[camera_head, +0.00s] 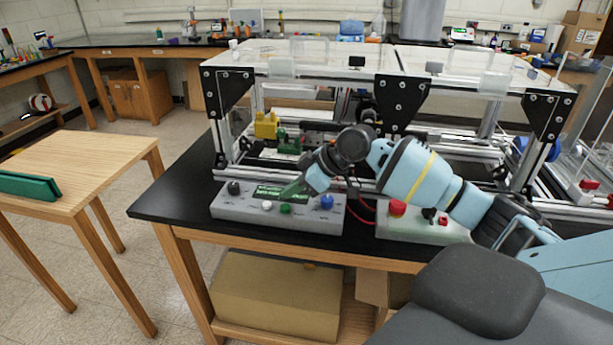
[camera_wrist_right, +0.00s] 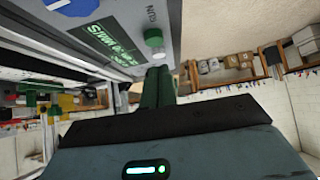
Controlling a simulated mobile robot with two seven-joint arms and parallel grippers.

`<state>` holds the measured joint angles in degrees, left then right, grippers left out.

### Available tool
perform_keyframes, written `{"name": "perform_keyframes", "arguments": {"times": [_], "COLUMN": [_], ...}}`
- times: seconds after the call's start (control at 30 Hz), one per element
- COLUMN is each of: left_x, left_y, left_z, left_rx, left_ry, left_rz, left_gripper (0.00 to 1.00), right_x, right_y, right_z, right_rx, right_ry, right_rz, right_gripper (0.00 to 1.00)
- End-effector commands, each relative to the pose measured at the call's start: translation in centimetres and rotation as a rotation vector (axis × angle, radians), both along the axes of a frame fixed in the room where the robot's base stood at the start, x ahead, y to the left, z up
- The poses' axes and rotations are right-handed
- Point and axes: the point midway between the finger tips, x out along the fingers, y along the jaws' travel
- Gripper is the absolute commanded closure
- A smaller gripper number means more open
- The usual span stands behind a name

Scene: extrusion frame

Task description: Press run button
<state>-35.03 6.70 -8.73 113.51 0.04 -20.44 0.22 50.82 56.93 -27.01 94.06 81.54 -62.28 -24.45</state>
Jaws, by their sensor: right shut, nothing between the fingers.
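A grey control box (camera_head: 240,209) sits at the front edge of the black-topped table. Its face carries a black knob (camera_head: 233,188), a white button (camera_head: 266,205), a green button (camera_head: 286,209) and a blue knob (camera_head: 326,202). My right gripper (camera_head: 287,193) has green fingers, shut and empty, reaching down just above the green button. My left gripper is not in view.
An aluminium extrusion frame (camera_head: 300,175) with clear panels stands behind the box. A second control box (camera_head: 390,225) with a red button (camera_head: 397,208) is to the right, under my right arm. A wooden table (camera_head: 90,165) with a green case (camera_head: 28,187) stands left.

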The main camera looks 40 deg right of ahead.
Motion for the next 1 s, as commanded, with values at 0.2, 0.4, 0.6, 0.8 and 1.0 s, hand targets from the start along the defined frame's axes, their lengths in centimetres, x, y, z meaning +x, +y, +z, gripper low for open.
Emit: {"name": "perform_keyframes", "arguments": {"times": [0.2,0.4,0.6,0.8,1.0], "left_x": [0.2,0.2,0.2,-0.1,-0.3], "left_y": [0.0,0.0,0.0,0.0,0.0], "left_z": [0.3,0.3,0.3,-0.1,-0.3], "left_rx": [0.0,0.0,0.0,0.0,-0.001], "left_ry": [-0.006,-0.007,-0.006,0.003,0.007], "left_rz": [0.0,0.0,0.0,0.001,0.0], "left_gripper": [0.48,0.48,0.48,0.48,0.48], "right_x": [-0.1,-0.1,-0.1,-0.2,-0.3], "right_y": [-0.2,-0.2,-0.2,-0.2,-0.2], "right_z": [-2.4,-3.1,-3.1,-4.5,-5.4], "right_rx": [-0.002,-0.002,-0.002,-0.001,-0.003], "right_ry": [0.002,0.001,0.001,0.006,0.01], "right_rz": [-0.002,-0.002,-0.002,-0.001,-0.001], "right_gripper": [1.0,1.0,1.0,1.0,1.0]}}
